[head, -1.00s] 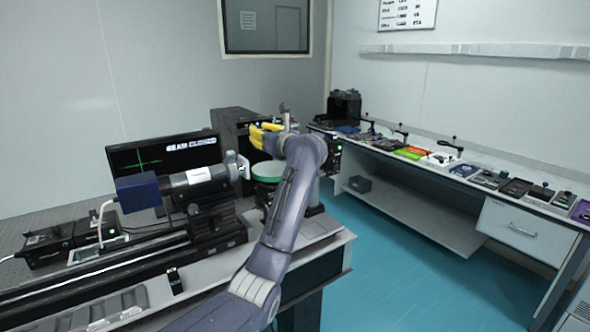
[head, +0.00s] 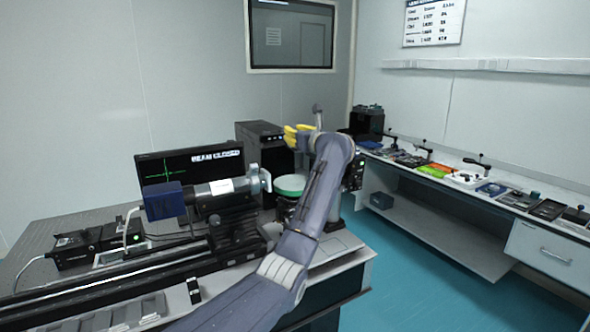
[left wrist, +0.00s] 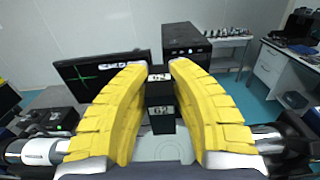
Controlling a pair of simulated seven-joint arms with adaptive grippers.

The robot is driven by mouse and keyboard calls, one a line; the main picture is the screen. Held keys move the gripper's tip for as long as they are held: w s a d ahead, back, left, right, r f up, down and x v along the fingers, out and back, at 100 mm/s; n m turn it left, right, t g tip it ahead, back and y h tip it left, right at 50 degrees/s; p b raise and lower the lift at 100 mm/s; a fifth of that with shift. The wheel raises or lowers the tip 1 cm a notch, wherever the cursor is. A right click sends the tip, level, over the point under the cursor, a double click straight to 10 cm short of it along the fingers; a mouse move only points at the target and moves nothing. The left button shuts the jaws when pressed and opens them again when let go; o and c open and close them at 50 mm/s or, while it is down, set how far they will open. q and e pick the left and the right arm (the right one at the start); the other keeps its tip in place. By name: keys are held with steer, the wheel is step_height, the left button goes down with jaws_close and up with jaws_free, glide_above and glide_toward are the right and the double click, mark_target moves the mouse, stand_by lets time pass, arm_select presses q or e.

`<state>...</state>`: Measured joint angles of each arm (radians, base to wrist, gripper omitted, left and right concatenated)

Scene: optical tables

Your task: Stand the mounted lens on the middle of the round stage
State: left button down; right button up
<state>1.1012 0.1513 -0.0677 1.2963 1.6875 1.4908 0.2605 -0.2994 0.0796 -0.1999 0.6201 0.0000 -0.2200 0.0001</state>
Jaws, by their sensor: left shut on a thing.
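My left gripper (head: 300,132) has yellow fingers and is above and behind the round stage in the head view. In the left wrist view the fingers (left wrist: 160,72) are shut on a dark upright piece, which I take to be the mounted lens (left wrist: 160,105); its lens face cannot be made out. The round stage (head: 290,184) has a pale green top and looks bare in the head view. In the left wrist view a pale round surface (left wrist: 160,150) shows below the held piece, partly hidden. My right gripper is not in view.
A laser tube (head: 222,188) with a blue box (head: 163,201) is mounted on a rail left of the stage. A monitor (head: 190,165) and a black computer case (head: 258,148) stand behind. A side bench (head: 455,192) with several small items is at right.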

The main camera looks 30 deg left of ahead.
arm_select(q)
steer(key=shift+f, duration=5.95)
steer(key=shift+f, duration=0.1)
steer(key=c, duration=1.2)
jaws_free()
steer(key=shift+c, duration=0.2)
